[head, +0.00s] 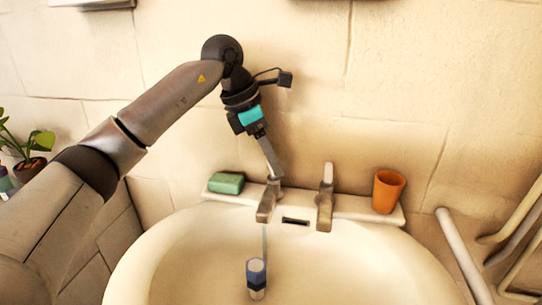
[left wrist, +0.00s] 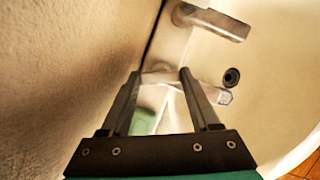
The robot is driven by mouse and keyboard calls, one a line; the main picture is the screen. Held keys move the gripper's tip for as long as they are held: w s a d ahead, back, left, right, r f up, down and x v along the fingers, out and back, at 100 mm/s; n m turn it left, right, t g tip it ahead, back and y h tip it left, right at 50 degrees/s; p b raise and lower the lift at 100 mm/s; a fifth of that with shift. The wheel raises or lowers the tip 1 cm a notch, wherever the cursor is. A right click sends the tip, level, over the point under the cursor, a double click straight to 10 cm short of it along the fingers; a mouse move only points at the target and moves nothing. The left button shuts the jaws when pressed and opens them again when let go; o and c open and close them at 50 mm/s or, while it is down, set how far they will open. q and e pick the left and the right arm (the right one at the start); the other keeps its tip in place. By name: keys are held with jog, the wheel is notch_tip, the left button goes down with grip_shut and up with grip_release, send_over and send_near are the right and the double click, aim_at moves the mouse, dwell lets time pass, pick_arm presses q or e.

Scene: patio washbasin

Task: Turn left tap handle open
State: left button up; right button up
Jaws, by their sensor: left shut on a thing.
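The left tap (head: 266,206) stands on the back ledge of the basin, its spout pointing forward over the bowl. My left gripper (head: 275,173) reaches down from above and is shut on its handle. In the left wrist view the two fingers (left wrist: 160,75) lie either side of the left tap handle (left wrist: 158,78), and its spout (left wrist: 224,97) shows to the right. A thin pale blue line, perhaps water, runs down from the spout. The fingers partly hide the handle in the head view. My right gripper is not in view.
The right tap (head: 325,200) stands close by. A green soap block (head: 226,183) is left of the taps and an orange cup (head: 387,191) right. A blue and grey cylinder (head: 256,280) is in the basin (head: 190,262). The tiled wall (head: 400,80) is close behind.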

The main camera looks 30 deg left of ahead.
pick_arm(q)
jog(key=c, duration=0.4)
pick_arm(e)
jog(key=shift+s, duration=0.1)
pick_arm(q)
jog(key=shift+r+n+y+p, duration=0.1)
jog(key=shift+n+y+p, duration=0.2)
jog(key=shift+n+p, duration=0.25)
jog(key=n+y+p, duration=0.1)
jog(key=n, duration=0.2)
jog(key=n+t+p, duration=0.1)
jog(key=n, duration=0.2)
jog(key=shift+s+d+y+p, duration=0.1)
jog(key=shift+d+y+p, duration=0.1)
jog(key=shift+y+p, duration=0.15)
jog(key=shift+n+t+y, duration=0.25)
jog(key=shift+n+t, duration=0.05)
jog(key=shift+n, duration=0.15)
jog(key=shift+d+n+y+p, duration=0.1)
jog(key=shift+n+y+p, duration=0.35)
jog(key=shift+n, duration=0.75)
jog(key=shift+n+y, duration=0.55)
jog(key=shift+n, duration=0.65)
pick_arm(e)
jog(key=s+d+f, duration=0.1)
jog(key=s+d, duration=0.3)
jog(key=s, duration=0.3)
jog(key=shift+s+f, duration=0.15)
